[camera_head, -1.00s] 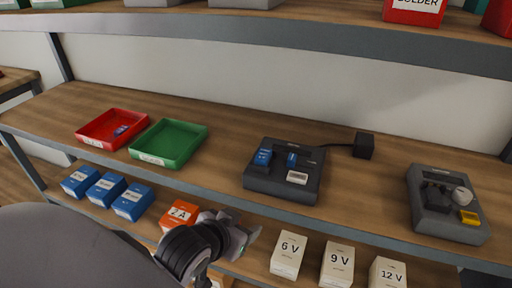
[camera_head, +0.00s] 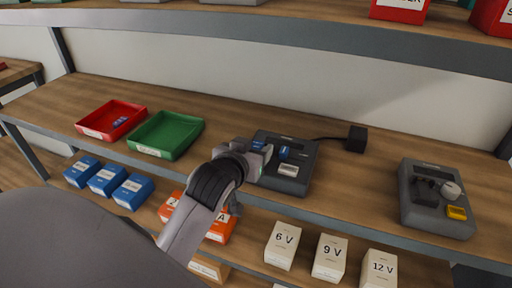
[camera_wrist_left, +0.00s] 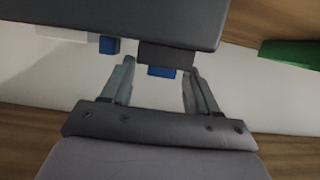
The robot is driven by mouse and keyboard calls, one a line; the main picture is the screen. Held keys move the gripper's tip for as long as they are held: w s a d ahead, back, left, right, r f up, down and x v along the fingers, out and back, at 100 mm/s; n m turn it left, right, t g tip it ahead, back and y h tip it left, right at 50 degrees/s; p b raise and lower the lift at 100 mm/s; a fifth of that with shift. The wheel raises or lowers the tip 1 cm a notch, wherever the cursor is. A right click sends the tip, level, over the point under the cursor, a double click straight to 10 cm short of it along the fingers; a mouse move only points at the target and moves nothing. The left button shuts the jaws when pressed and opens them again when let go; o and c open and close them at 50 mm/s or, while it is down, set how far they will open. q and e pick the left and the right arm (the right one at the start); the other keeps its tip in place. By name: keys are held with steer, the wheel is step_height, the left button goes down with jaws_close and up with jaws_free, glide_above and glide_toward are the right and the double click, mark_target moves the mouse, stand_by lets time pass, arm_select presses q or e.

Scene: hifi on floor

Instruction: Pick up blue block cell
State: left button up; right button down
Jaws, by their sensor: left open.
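A dark grey charger (camera_head: 297,180) sits on the upper wooden shelf with two blue block cells in it. One blue block cell (camera_head: 257,146) is at its left, partly hidden by my gripper; the other blue cell (camera_head: 284,152) stands near the middle. My left gripper (camera_head: 266,154) is at the charger's left side, beside the left cell. In the left wrist view the jaws (camera_wrist_left: 158,65) are open, with a blue part (camera_wrist_left: 160,71) under a dark block between the fingertips. Another blue piece (camera_wrist_left: 109,45) shows to the left. I see no contact. My right gripper is out of view.
A red tray (camera_head: 88,131) holding a small blue cell and a green tray (camera_head: 150,151) stand left of the charger. A grey device (camera_head: 432,215) stands at right. Blue, orange and white boxes fill the lower shelf; another shelf hangs above.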

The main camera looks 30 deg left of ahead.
arm_select(q)
steer(key=shift+w+f, duration=0.1)
steer(key=shift+w, duration=0.15)
jaws_close()
